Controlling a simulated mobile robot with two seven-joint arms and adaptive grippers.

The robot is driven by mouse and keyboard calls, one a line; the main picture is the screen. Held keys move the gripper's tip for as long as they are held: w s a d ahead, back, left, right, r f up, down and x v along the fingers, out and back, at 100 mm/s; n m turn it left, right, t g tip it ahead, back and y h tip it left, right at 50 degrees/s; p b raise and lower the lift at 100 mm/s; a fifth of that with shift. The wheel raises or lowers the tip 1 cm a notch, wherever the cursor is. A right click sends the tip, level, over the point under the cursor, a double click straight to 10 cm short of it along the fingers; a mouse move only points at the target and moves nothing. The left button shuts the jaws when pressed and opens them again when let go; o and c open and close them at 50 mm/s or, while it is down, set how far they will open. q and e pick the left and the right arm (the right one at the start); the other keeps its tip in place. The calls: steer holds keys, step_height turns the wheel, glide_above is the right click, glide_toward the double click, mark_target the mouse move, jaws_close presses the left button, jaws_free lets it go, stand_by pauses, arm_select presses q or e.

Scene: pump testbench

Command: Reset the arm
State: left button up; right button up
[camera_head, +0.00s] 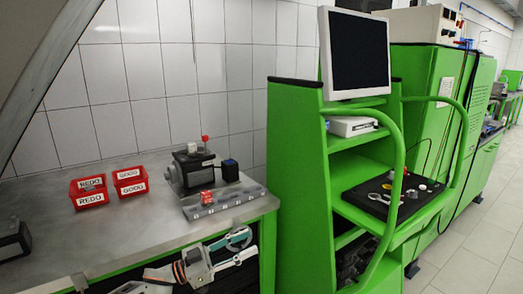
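My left arm comes in along the bottom edge, in front of the green-framed workbench (110,232). My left gripper (250,241) is at the bench's front right corner, below the level of the top. Its two fingers look spread apart, with nothing seen between them. It appears clear of the objects on the bench. My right arm and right gripper are not in view.
Red bins labelled REDO (90,201) and GOOD (131,189) stand on the bench. A grey pump unit (190,170) and a grey plate (222,203) with red parts are right of them. A green rack (298,190) with a monitor (357,52) stands close right.

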arm_select(q)
steer(key=s+f+n+t+y+b, duration=0.1)
steer(key=s+f+n+t+y, duration=0.3)
steer(key=s+f, duration=0.4)
steer(key=s+f+n+t+y, duration=0.3)
steer(key=s+f+n+y, duration=0.2)
steer(key=f, duration=0.5)
steer(key=s+a+f+n+g+y, duration=0.1)
steer(key=s+a+f+y, duration=0.3)
steer(key=s, duration=0.6)
steer(key=s+a+f+n+g+y+b, duration=0.1)
steer(key=s+a+f+y, duration=0.3)
steer(key=s+a+f, duration=0.5)
steer(key=shift+s+a+f+g, duration=0.25)
steer(key=shift+s+a+g, duration=0.55)
steer(key=shift+s+a, duration=0.2)
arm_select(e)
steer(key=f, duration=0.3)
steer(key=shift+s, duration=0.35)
